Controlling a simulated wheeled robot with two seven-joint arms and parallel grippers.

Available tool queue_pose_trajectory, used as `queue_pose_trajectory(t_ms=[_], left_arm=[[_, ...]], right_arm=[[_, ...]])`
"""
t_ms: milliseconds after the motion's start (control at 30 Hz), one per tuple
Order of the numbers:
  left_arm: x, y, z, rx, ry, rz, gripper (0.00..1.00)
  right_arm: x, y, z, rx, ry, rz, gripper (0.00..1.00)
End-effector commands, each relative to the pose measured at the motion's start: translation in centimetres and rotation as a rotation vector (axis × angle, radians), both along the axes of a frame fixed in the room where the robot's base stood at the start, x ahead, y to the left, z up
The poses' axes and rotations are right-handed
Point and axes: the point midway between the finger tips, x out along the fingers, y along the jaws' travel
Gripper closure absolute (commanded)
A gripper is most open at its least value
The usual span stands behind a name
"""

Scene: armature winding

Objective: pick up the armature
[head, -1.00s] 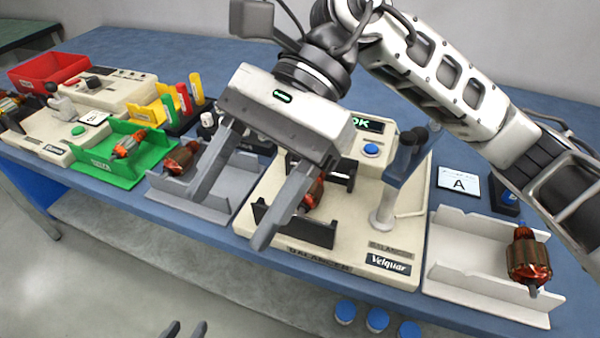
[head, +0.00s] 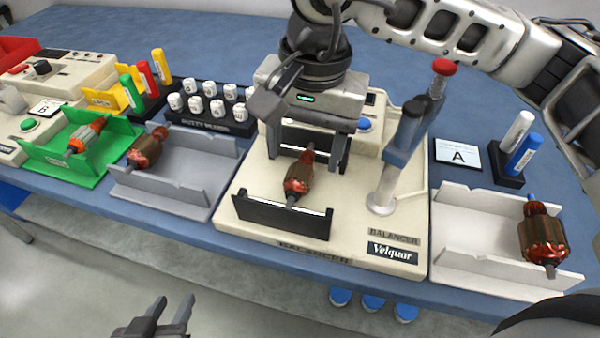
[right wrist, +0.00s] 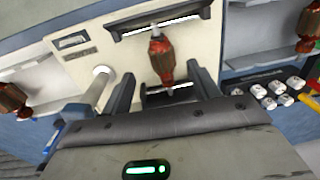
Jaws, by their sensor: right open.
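A red and copper armature (head: 299,178) lies across the black supports of the cream balancer (head: 350,235), its shaft pointing toward the front. My right gripper (head: 306,162) is over the balancer, fingers pointing down, spread to either side of the armature's rear part. In the right wrist view the armature (right wrist: 161,60) shows between and beyond the two fingers; contact cannot be made out. Other armatures lie in the green tray (head: 52,157), the grey tray (head: 190,185) and the white tray (head: 470,245). My left gripper (head: 172,305) is open and empty, low in front of the table.
The balancer's post with a red top (head: 444,67) stands close right of my right gripper. A rack of white putty jars (head: 210,118) stands left of it. Coloured markers (head: 160,66), an "A" card (head: 457,154) and a white and blue bottle holder (head: 508,178) stand nearby.

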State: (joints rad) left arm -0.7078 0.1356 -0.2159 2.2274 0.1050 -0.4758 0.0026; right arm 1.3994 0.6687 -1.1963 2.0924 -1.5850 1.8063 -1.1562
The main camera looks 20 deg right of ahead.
Motion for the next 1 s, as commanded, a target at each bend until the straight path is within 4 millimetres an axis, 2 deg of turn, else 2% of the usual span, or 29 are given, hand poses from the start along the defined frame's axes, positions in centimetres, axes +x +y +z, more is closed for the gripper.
queue_pose_trajectory(t_ms=[167,433,733,767,933,1000], left_arm=[[0.0,0.0,0.1,0.0,0.0,0.0,0.64],[0.0,0.0,0.1,0.0,0.004,0.0,0.64],[0.0,0.0,-0.1,0.002,0.008,0.0,0.64],[0.0,0.0,-0.1,0.002,0.008,0.0,0.64],[0.0,0.1,-0.1,0.001,0.007,0.0,0.64],[0.0,0.1,0.0,0.002,0.007,0.001,0.64]], right_arm=[[0.0,0.2,-1.2,0.0,0.002,0.001,0.39],[0.0,0.7,-5.0,0.001,0.003,0.0,0.39],[0.1,0.8,-5.6,0.001,0.0,0.0,0.39],[0.1,0.8,-5.6,0.001,0.0,0.0,0.42],[0.1,0.8,-5.6,0.001,0.0,0.0,0.89],[0.1,0.8,-5.5,0.002,-0.001,0.0,0.97]])
